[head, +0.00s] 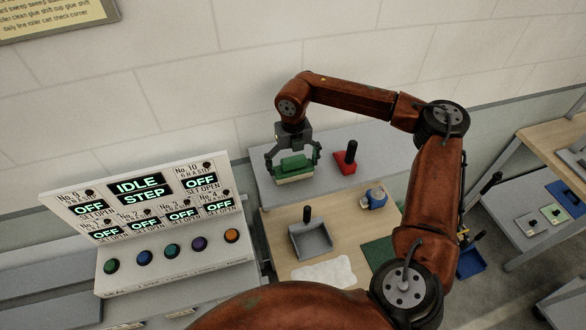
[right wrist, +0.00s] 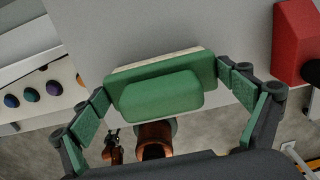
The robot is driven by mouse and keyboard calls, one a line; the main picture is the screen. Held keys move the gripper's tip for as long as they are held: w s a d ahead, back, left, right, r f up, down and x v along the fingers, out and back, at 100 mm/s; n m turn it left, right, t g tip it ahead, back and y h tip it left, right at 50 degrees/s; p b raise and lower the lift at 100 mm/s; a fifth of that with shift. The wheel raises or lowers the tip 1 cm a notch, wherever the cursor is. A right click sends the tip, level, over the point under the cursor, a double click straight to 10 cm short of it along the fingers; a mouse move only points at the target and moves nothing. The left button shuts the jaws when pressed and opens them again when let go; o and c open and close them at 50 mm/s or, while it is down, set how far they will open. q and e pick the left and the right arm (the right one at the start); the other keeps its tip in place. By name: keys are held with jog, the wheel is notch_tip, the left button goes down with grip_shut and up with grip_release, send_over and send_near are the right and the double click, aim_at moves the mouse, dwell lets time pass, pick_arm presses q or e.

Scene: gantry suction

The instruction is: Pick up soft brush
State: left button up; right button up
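The soft brush (head: 294,165) is a green block with a rounded green grip on top and a pale cream bristle layer below. It is at the grey shelf at the back of the bench; I cannot tell whether it rests on it or hangs just above. My right gripper (head: 293,160) reaches down over it with one finger at each end. In the right wrist view the green finger pads meet both ends of the brush (right wrist: 165,90), so the gripper looks shut on it. My left gripper is not in view.
A red block with a black handle (head: 345,160) stands right of the brush. In front are a grey dustpan-like tray (head: 312,240), a blue-and-white item (head: 375,198), a white cloth-like patch (head: 325,272) and a green mat (head: 380,252). A control panel (head: 170,220) stands left.

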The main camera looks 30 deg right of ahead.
jog(key=shift+s+r, duration=0.1)
jog(key=c, duration=0.3)
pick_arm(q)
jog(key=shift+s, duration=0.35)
